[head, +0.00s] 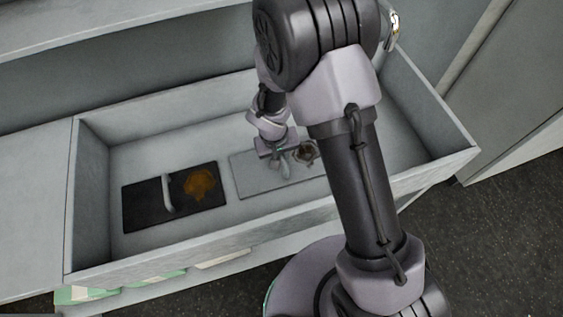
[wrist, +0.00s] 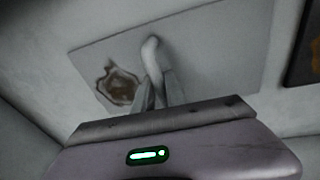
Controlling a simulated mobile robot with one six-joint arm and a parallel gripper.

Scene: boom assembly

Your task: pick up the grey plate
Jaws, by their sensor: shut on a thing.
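The grey plate (head: 248,181) lies in the open box, to the right of a black plate. It is flat and rectangular, with a curved light handle and a brown patch on top. In the wrist view the grey plate (wrist: 215,55) fills the upper middle. My gripper (head: 282,163) is over it, and its fingers are shut on the handle (wrist: 151,50). My arm covers the right part of the plate in the head view. I cannot tell whether the plate is lifted off the box floor.
The black plate (head: 142,206) lies at the left of the box, with its own light handle (head: 167,193) and an orange-brown patch (head: 200,184). The box walls (head: 160,259) rise around both plates. Bare box floor shows behind them.

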